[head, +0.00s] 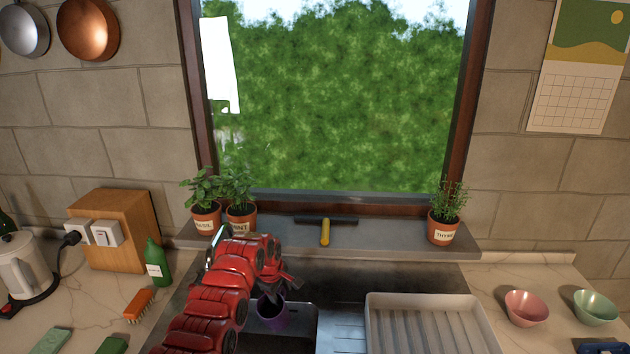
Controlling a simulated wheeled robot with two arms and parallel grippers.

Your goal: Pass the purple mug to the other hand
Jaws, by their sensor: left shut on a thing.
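The purple mug (272,312) shows low in the middle of the head view, over the dark sink area, with its dark opening facing up. My red left arm comes in from the lower left. My left gripper (282,288) is shut on the mug at its rim side. The arm and gripper cover part of the mug, and its handle cannot be made out. My right gripper is not in view.
A white ribbed drying tray (482,322) lies right of the sink. Pink (526,308) and green (595,307) bowls stand further right. Potted herbs (443,228) and a yellow-handled squeegee (325,232) are on the sill. A green bottle (157,262) and orange brush (139,305) are left.

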